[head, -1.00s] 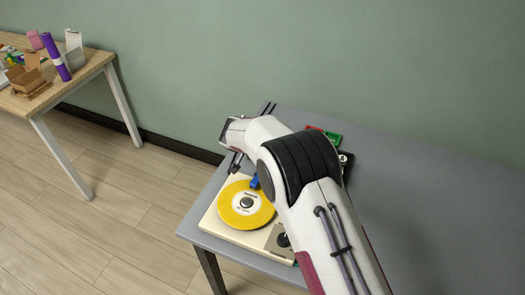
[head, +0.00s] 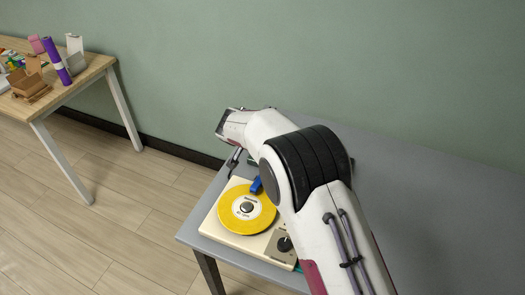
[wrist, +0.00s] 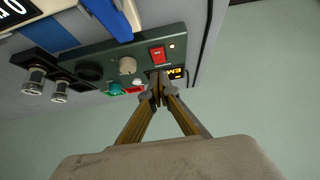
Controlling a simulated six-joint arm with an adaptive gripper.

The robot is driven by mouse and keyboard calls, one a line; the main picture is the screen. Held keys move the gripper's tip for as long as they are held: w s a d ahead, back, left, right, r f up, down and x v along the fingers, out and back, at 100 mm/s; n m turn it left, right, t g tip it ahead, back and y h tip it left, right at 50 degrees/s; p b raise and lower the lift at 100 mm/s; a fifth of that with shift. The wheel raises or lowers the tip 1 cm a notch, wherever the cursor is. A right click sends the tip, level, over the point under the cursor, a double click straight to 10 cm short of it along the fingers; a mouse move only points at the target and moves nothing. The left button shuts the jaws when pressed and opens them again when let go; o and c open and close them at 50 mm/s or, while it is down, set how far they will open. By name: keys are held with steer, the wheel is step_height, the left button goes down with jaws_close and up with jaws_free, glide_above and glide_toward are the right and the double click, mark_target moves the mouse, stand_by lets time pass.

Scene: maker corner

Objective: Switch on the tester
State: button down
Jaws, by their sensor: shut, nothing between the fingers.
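In the wrist view, what looks like the tester (wrist: 85,64) has a dark green panel with a red rocker switch (wrist: 157,55) near one end. A small pale-orange light (wrist: 172,46) sits beside the switch, and a small dark display (wrist: 176,73) with partly visible yellow letters is below it. A pale knob (wrist: 127,65) and a green knob (wrist: 115,88) are to the left. My gripper (wrist: 159,88) is shut and empty, its tips just below the switch and overlapping the display's left edge. I cannot tell whether they touch the panel. My arm hides the gripper in the head view.
A cream turntable-like device (head: 222,229) with a yellow disc (head: 238,222) stands on the grey table (head: 440,190), left of my arm. The table's right side looks clear. A wooden table (head: 88,73) with boxes is at far left.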

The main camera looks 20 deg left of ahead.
steer(key=s+r, duration=0.5)
steer(key=s, duration=0.2)
steer(key=shift+s+r, duration=0.35)
stand_by(0.6)
